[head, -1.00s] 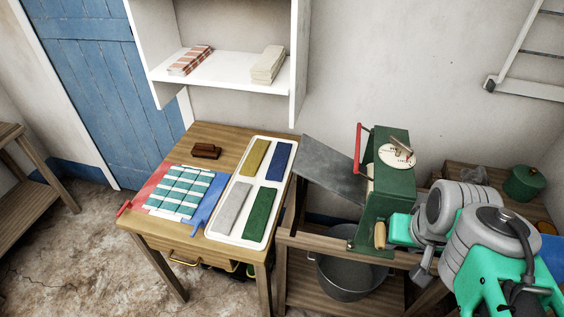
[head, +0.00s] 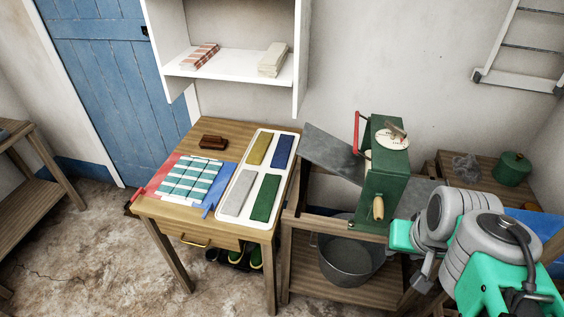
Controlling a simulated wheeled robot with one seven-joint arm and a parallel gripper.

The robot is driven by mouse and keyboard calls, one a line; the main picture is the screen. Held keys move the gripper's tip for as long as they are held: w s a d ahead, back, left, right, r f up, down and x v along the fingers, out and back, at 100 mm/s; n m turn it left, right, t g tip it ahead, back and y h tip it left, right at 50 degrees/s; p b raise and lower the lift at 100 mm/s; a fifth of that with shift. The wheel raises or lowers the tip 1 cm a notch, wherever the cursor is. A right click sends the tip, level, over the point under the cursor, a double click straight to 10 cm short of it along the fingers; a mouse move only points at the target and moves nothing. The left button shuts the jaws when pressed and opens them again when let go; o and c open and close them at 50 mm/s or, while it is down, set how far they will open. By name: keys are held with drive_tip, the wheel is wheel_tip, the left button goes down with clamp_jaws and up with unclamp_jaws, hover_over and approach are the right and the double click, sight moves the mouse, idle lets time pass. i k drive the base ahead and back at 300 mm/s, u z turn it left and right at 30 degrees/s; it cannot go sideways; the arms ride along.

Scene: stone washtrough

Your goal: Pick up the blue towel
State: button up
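A dark blue folded towel (head: 283,152) lies flat at the back right of a white tray (head: 222,212) on the small wooden table. A mustard-yellow folded cloth (head: 259,149) lies to its left, a green one (head: 265,198) in front of it, and a grey one (head: 237,194) at the front left. My green and grey arm shows at the lower right, well apart from the tray. I cannot make out my gripper's fingers in the head view.
Left of the tray lie a teal-and-white checked piece (head: 190,179) and a brown block (head: 213,142). A green crank machine (head: 386,180) stands right of the table, above a metal tub (head: 350,262). A white shelf (head: 235,68) hangs above. Floor at lower left is clear.

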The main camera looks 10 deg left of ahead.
sight(280, 160)
drive_tip(key=k, duration=0.15)
drive_tip(key=z, duration=2.15)
drive_tip(key=k, duration=1.7)
drive_tip(key=u, duration=2.75)
drive_tip(key=i, duration=1.65)
